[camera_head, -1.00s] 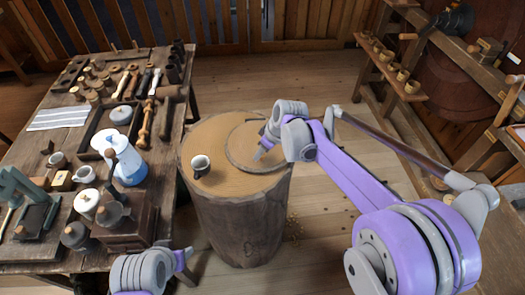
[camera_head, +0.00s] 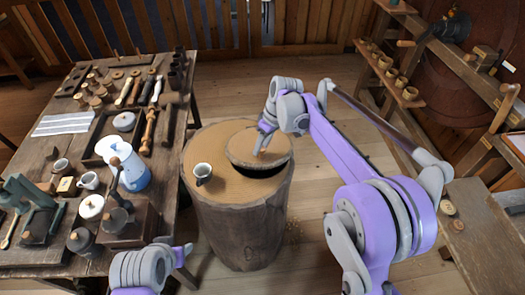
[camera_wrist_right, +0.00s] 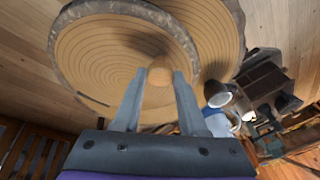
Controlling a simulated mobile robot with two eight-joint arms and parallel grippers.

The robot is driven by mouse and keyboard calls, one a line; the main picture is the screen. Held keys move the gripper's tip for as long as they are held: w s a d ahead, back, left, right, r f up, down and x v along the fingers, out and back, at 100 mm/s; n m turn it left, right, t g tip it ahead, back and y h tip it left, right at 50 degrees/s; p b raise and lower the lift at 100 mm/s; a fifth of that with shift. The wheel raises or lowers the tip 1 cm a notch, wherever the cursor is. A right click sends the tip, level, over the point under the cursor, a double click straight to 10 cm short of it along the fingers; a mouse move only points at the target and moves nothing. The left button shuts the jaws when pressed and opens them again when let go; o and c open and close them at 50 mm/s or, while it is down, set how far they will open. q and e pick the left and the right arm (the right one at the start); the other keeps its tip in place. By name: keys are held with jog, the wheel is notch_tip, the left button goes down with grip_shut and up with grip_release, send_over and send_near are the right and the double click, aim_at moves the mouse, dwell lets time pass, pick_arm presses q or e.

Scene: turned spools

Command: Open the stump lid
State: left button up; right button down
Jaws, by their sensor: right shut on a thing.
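The stump (camera_head: 236,225) stands upright in the middle of the head view. Its round lid (camera_head: 275,143) is raised and tilted at its front edge, and a dark opening (camera_head: 262,172) shows beneath it. My right gripper (camera_head: 260,148) is over the lid and shut on the lid's small wooden knob. In the right wrist view the knob (camera_wrist_right: 159,76) sits between the two fingers, and the ringed lid (camera_wrist_right: 115,55) fills much of the picture. My left gripper (camera_head: 183,252) is low at the left, away from the stump; its fingers cannot be made out.
A small cup (camera_head: 203,172) stands on the stump top, left of the lid. A crowded workbench (camera_head: 75,155) with a blue and white jug (camera_head: 130,168) is at the left. Shelves and a bench (camera_head: 475,220) are at the right. Floor behind the stump is clear.

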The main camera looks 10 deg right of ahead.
pick_arm(q)
jog(key=w+r+p, duration=0.3)
jog(key=r, duration=0.3)
jog(key=shift+w+r+t+p, duration=0.3)
jog(key=shift+r+t+p, duration=0.05)
jog(key=shift+t+p, duration=0.05)
pick_arm(e)
jog(key=w+r+g, duration=0.4)
jog(key=w+r, duration=0.1)
jog(key=r, duration=0.1)
jog(key=shift+w+r+m, duration=0.15)
jog(key=shift+w+m, duration=0.05)
jog(key=shift+m, duration=0.1)
jog(key=shift+c, duration=2.2)
grip_release()
jog(key=shift+s, duration=0.1)
